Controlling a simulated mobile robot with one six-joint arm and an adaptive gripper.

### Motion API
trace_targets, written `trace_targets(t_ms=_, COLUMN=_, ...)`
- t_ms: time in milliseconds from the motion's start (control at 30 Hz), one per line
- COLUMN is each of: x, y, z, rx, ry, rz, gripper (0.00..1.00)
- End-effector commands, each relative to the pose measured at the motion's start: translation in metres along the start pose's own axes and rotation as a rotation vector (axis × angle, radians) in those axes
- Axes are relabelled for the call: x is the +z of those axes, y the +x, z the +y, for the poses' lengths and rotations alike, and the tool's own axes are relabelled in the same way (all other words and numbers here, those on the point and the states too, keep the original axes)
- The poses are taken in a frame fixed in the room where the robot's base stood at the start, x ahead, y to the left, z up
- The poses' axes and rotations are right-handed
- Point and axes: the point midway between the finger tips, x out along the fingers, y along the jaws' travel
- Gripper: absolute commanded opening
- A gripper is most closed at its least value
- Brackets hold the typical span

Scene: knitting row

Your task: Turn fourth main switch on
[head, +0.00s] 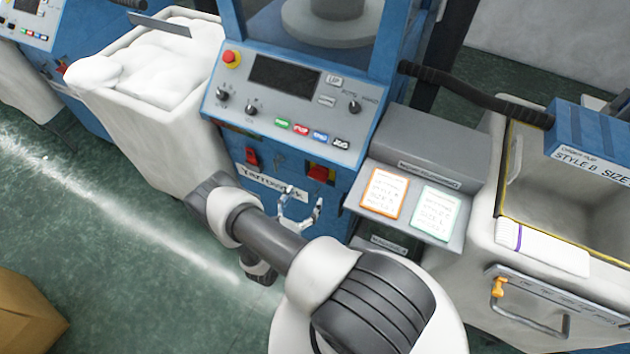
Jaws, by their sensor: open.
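A blue knitting machine (295,60) with a sloped grey control panel (290,110) stands in front of me in the head view. Below the panel, on its blue front, a red main switch (319,172) sits on a yellow plate, at the right. A second, smaller red switch (252,157) is at the left. I cannot tell the setting of either, or which number this machine has in the row. My gripper (304,198) is open and empty, just below the red switch on yellow, apparently apart from it. My wrist partly covers the label under the switches.
A white bin of pale material (140,110) stands left of the machine. On the right, a grey shelf (455,243) holds an orange-edged card (384,193) and a green-edged card (436,212). A large pale cart (482,235) stands beyond. Green floor is free at lower left, beside a cardboard box (25,315).

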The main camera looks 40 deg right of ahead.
Motion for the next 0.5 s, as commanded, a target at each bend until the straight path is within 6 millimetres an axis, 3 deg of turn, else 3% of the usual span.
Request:
trace_targets(t_ms=233, x=-0.001, y=0.052, z=-0.002, rx=-0.007, ry=0.002, rz=0.0, gripper=0.75)
trace_targets(t_ms=500, x=0.0, y=0.082, z=0.0, rx=-0.003, ry=0.001, rz=0.0, gripper=0.75)
